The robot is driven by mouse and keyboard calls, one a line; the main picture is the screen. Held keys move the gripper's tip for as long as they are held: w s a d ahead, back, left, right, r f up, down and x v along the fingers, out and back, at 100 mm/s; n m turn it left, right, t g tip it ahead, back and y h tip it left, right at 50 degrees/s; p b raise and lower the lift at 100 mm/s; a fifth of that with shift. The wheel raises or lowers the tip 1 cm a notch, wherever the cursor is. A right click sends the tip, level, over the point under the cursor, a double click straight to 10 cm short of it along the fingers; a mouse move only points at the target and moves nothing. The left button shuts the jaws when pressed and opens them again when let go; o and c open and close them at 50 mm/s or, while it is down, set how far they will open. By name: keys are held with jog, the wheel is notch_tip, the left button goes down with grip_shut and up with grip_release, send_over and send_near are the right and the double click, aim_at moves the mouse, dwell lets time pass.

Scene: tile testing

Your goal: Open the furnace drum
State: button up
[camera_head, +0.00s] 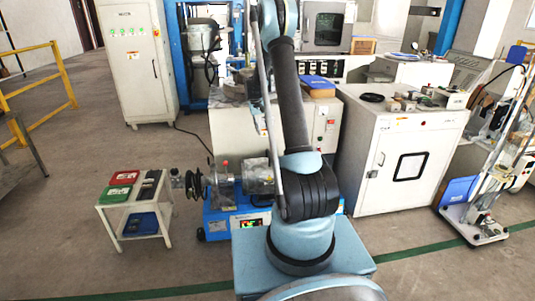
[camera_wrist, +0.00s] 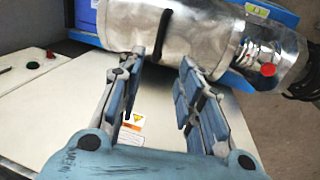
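The furnace drum (camera_head: 258,177) is a shiny metal cylinder lying on its side on a blue machine base, partly hidden behind my arm in the head view. In the wrist view the drum (camera_wrist: 205,32) fills the top of the picture, with a dark curved strip (camera_wrist: 163,32), perhaps its handle, across it. My gripper (camera_wrist: 162,64) is open, its fingers apart and nothing between them. Its fingertips point at the drum's lower edge, left and right of the strip's lower end; I cannot tell if they touch. My gripper cannot be made out in the head view.
A small white stand (camera_head: 140,196) with red and green trays is left of the drum. A white cabinet (camera_head: 398,160) with a dark window stands right. A white box machine (camera_head: 232,131) is behind the drum. A wheeled frame (camera_head: 478,225) stands far right. Left foreground floor is clear.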

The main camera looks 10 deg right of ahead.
aim_at(268, 153)
jog(key=d+f, duration=0.1)
jog(key=f, duration=0.4)
jog(key=d+f, duration=0.1)
jog(key=f, duration=0.4)
jog(key=d+f, duration=0.1)
jog(key=f, duration=0.3)
jog(key=shift+f, duration=0.4)
jog(key=shift+c, duration=0.3)
grip_shut()
